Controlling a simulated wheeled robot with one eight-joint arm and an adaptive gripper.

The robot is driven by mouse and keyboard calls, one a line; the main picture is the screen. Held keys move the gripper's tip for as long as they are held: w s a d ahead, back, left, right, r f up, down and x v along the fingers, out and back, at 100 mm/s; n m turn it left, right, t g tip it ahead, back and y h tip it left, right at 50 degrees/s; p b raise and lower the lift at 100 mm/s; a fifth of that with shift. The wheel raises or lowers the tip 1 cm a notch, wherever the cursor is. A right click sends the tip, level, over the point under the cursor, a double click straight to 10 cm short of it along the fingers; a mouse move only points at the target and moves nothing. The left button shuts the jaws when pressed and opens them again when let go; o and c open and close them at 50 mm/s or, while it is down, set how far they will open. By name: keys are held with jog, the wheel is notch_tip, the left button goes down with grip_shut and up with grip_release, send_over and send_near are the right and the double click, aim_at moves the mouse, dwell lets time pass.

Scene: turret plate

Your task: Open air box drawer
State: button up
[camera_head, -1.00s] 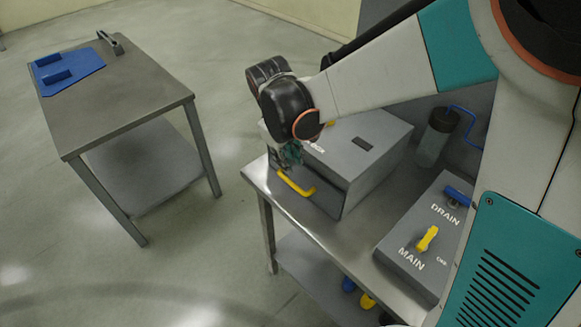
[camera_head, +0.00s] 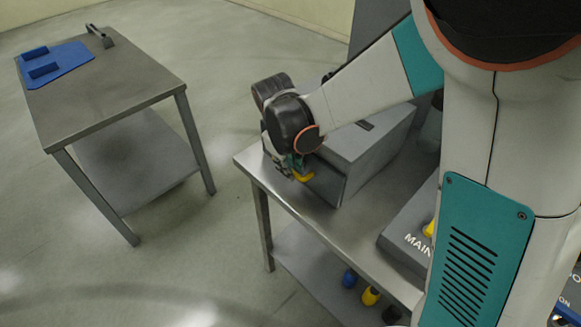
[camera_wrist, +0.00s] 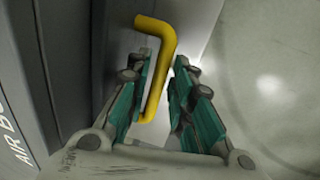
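The grey air box (camera_head: 372,155) stands on a metal bench, its lettering partly showing at the left edge of the wrist view (camera_wrist: 18,140). A yellow drawer handle (camera_head: 304,178) is on its front, partly covered by my gripper (camera_head: 287,165) in the head view. In the wrist view, the bent yellow handle (camera_wrist: 158,75) lies between the two teal-padded fingers of my gripper (camera_wrist: 161,80). The fingers are apart, one on each side of the handle, with a gap on the right side. The drawer front looks flush, though the arm hides part of it.
A grey box marked MAIN (camera_head: 408,245) stands nearer on the same bench (camera_head: 335,237). Blue and yellow items (camera_head: 370,296) lie on its lower shelf. A separate table (camera_head: 105,95) at left holds a blue plate (camera_head: 62,75). Open floor lies between them.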

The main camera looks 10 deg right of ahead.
jog(key=shift+c, duration=0.5)
grip_shut()
jog(key=s+a, duration=0.9)
jog(key=a, duration=0.4)
jog(key=shift+s+a, duration=0.2)
jog(key=shift+s, duration=0.15)
jog(key=shift+o, duration=0.5)
grip_release()
